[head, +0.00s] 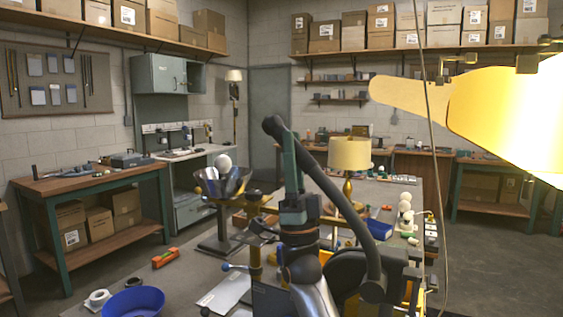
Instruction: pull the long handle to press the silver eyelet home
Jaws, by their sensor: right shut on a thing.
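A press with a teal upright (292,170) stands in the middle of the head view. Its long dark handle (335,190) runs from the top of the upright down to the right, toward me. My right gripper (372,284) is at the handle's low, near end and is shut on it. The fingers are dark against the dark handle and partly covered. The silver eyelet cannot be made out; the press and my arm block the view of the place under the upright. My left gripper is not in view.
A blue bowl (133,302), an orange block (165,258) and a flat grey plate (224,292) lie at the left. A dark funnel-shaped bowl (222,186) on a stand and a brass lamp (348,158) stand behind. A bright yellow shape (505,108) fills the upper right.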

